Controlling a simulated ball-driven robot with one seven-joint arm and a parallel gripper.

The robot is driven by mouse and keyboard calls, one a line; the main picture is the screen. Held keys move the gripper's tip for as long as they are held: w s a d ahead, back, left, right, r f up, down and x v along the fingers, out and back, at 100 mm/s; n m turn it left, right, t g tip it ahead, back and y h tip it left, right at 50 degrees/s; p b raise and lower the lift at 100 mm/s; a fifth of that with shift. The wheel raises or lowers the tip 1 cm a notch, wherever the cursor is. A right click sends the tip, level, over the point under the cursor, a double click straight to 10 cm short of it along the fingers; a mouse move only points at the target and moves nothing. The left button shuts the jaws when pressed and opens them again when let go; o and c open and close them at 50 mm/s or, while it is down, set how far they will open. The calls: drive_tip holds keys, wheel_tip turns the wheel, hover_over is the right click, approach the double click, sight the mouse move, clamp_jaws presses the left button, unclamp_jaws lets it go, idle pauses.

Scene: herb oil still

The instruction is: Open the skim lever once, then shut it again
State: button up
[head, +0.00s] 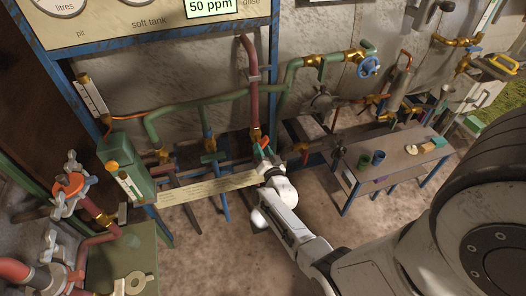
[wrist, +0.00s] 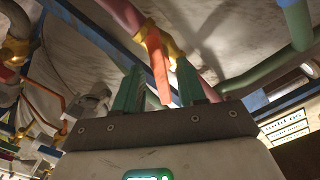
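An orange-red lever (wrist: 157,65) hangs from a brass valve (wrist: 172,46) on a dark red pipe in the wrist view. I take it as the skim lever; no readable label names it. In the head view the brass valve (head: 256,135) is at the foot of the dark red vertical pipe, with the small lever (head: 266,142) partly hidden at my gripper. My gripper (wrist: 160,88) has its two teal fingers apart, one on each side of the lever, with visible gaps. In the head view my gripper (head: 264,154) is just below the valve.
Green pipes (head: 205,102) run along the wall behind. A pale label board (head: 207,188) lies left of my gripper, its text too small to read. A low table (head: 385,172) with cups stands to the right. A blue handwheel (head: 369,66) is at upper right.

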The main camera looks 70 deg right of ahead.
drive_tip(key=shift+a, duration=0.15)
drive_tip(key=p+v, duration=0.2)
drive_tip(key=v, duration=0.8)
drive_tip(key=shift+s+a, duration=0.2)
